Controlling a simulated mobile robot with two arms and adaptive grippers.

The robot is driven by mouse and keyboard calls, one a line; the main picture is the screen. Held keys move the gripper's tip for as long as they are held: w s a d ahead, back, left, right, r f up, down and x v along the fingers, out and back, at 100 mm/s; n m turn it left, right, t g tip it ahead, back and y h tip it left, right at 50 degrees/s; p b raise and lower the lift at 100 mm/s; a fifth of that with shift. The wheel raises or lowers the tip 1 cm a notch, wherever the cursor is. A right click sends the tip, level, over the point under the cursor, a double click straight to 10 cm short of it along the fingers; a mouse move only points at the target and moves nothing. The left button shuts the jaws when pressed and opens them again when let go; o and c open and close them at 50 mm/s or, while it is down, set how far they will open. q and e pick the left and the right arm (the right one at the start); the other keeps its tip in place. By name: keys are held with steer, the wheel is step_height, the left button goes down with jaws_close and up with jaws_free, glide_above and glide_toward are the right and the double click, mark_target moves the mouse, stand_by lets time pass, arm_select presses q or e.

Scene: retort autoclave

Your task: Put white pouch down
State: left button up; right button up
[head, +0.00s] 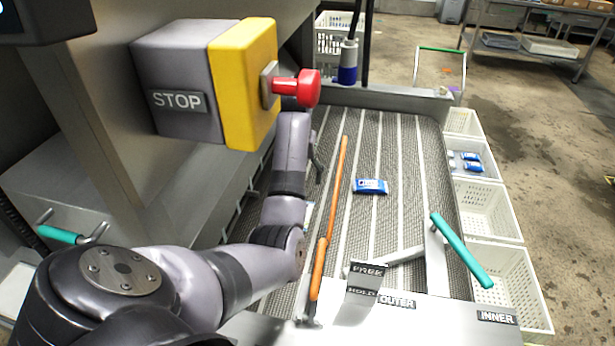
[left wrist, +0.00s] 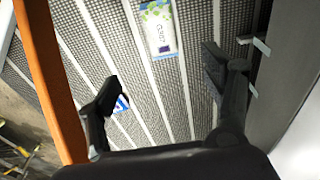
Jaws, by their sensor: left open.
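A white pouch (left wrist: 159,28) with green print and a dark blue patch lies on the mesh belt (left wrist: 185,95) in the left wrist view. My left gripper (left wrist: 161,76) is open and empty, with its two fingers spread on either side below the pouch and apart from it. In the head view my left arm reaches over the belt and only part of the left gripper (head: 316,158) shows; the arm mostly hides the white pouch there. A blue pouch (head: 370,186) lies on the belt to the right; a finger partly covers it in the left wrist view (left wrist: 121,104). My right gripper is not in view.
An orange bar (head: 333,205) runs along the belt beside my arm. A yellow and grey STOP box with a red button (head: 307,88) juts out above it. White crates (head: 487,208) line the right side, one holding blue pouches. A teal handle (head: 461,249) stands at the near right.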

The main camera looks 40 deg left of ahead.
arm_select(q)
glide_toward(310, 205)
steer(key=s+f, duration=0.3)
steer(key=shift+s+f, duration=0.2)
steer(key=shift+f, duration=0.8)
step_height(310, 205, down, 4)
steer(key=shift+w+a+r, duration=0.15)
steer(key=shift+r, duration=0.05)
steer(key=shift+f, duration=0.35)
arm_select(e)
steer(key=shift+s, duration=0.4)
arm_select(q)
steer(key=shift+r, duration=0.1)
steer(key=c, duration=1.4)
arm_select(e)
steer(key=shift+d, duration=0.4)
